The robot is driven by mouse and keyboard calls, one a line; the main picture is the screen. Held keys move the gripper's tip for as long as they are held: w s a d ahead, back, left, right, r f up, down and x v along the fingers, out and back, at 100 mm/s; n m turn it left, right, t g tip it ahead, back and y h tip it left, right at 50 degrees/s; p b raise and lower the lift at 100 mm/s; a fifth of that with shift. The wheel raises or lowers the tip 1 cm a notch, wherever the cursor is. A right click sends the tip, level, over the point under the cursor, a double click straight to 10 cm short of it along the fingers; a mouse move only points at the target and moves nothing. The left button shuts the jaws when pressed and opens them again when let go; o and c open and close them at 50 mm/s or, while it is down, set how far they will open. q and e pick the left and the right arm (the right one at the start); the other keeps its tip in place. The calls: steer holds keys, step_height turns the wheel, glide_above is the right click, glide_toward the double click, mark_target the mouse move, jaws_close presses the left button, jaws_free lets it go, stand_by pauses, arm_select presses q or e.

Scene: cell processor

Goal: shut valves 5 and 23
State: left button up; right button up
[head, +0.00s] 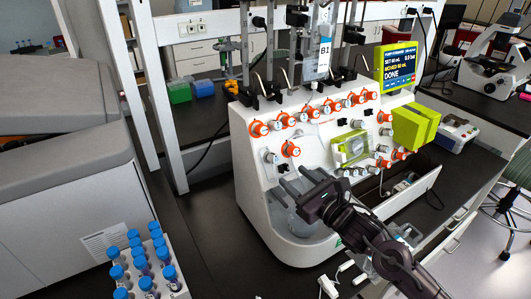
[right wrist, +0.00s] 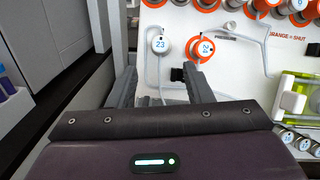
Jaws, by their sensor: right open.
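The white cell processor (head: 250,150) has numbered round knobs on its front. Valve 23 (right wrist: 158,43) is a pale knob with no orange showing around it; it also appears in the head view (head: 270,157). Valve 24 (right wrist: 202,48), just right of it, shows orange. I cannot pick out valve 5: head-view numbers are too small, and the upper knobs in the wrist view are cut off. My right gripper (head: 295,178) is open and empty, its fingers (right wrist: 160,80) pointing at the panel just below valves 23 and 24. My left gripper is not in view.
A panel print reads "ORANGE = SHUT". A green-framed pump unit (head: 351,149) sits right of my gripper. A yellow-green block (head: 415,127) juts out farther right. A screen (head: 397,67) reads "DONE". Blue-capped tubes (head: 145,262) stand at lower left.

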mark_target(277, 161)
steer(key=shift+w+a+r, duration=0.15)
steer(key=shift+w, duration=0.1)
steer(key=shift+w+a+r+p, duration=0.2)
steer(key=shift+w+a+p, duration=0.2)
steer(key=shift+w+p, duration=0.1)
steer(key=shift+w+a+r+p, duration=0.15)
steer(key=shift+w+a+p, duration=0.2)
steer(key=shift+w+p, duration=0.1)
steer(key=x, duration=0.1)
steer(key=p+x, duration=0.1)
steer(key=x, duration=0.1)
steer(key=shift+w+a+f, duration=0.2)
steer(key=shift+a, duration=0.05)
steer(key=shift+w+a, duration=0.1)
steer(key=shift+w, duration=0.05)
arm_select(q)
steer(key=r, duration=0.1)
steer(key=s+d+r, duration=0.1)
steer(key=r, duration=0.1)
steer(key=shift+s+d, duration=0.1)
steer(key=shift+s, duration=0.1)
arm_select(e)
steer(key=shift+c, duration=0.4)
steer(key=c, duration=0.9)
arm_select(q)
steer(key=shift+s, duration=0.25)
arm_select(e)
steer(key=shift+f, duration=0.1)
